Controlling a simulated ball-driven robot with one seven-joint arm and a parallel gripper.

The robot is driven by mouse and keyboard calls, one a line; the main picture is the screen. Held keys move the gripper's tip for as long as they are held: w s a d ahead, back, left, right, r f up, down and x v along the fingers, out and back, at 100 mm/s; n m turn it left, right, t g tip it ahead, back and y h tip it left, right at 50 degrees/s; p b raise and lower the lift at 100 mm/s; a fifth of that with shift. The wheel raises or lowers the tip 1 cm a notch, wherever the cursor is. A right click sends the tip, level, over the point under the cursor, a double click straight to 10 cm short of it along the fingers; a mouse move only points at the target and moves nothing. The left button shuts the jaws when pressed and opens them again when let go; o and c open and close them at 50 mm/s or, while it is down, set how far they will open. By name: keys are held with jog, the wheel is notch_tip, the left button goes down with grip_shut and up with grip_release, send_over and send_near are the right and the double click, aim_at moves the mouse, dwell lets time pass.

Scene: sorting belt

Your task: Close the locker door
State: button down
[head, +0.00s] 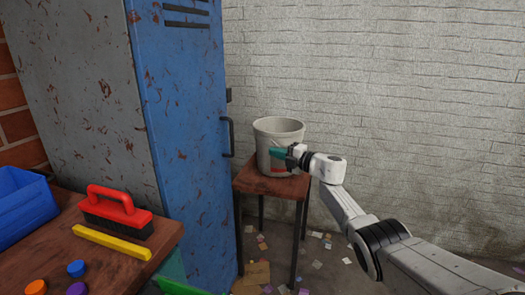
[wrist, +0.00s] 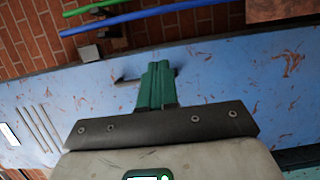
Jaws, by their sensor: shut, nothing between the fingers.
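The locker (head: 85,85) has a scuffed grey side and a blue door (head: 185,120) with vent slots at its top. The door's dark handle (head: 231,137) is on its right edge. I see no clear gap between door and locker, but cannot tell whether the door is fully flush. My gripper (head: 275,153) has teal fingers, shut and empty, pointing left to the right of the handle. In the wrist view the fingers (wrist: 158,66) overlap the handle (wrist: 128,80), partly hiding it, with the blue door (wrist: 230,75) beyond. Contact with it cannot be told.
A grey bucket (head: 268,132) stands on a wooden stool (head: 262,184) behind my gripper. At lower left, a bench (head: 150,245) holds a red brush (head: 118,207), a yellow bar (head: 112,242), a blue bin (head: 22,205) and caps. Scraps litter the floor.

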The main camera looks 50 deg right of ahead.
jog(key=s+d, duration=0.6)
jog(key=s, duration=0.4)
jog(key=shift+p, duration=0.35)
jog(key=w+a+f+m+g+h, duration=0.1)
jog(key=w+a+f+m+h, duration=0.35)
jog(key=a+m, duration=0.25)
jog(key=w+a+f+m+g+h, duration=0.1)
jog(key=w+a+f+m+h, duration=0.35)
jog(key=a+m, duration=0.2)
jog(key=s+a+f+m+g+y, duration=0.25)
jog(key=s+a+f+g, duration=0.25)
jog(key=s+a+f, duration=0.6)
jog(key=s+a+f+m+g+y, duration=0.2)
jog(key=s+a+f+m+g, duration=0.2)
jog(key=s+a+f, duration=0.65)
jog(key=s+a+r+n+g+y, duration=0.1)
jog(key=s+a+r+g+y, duration=0.15)
jog(key=s+a, duration=0.55)
jog(key=s+a+r+g+y, duration=0.15)
jog(key=s+a+g, duration=0.35)
jog(key=s, duration=0.5)
notch_tip(320, 180, up, 22)
jog(key=w+a+t+p, duration=0.1)
jog(key=p, duration=2)
jog(key=shift+f+p, duration=0.2)
jog(key=shift+p, duration=0.2)
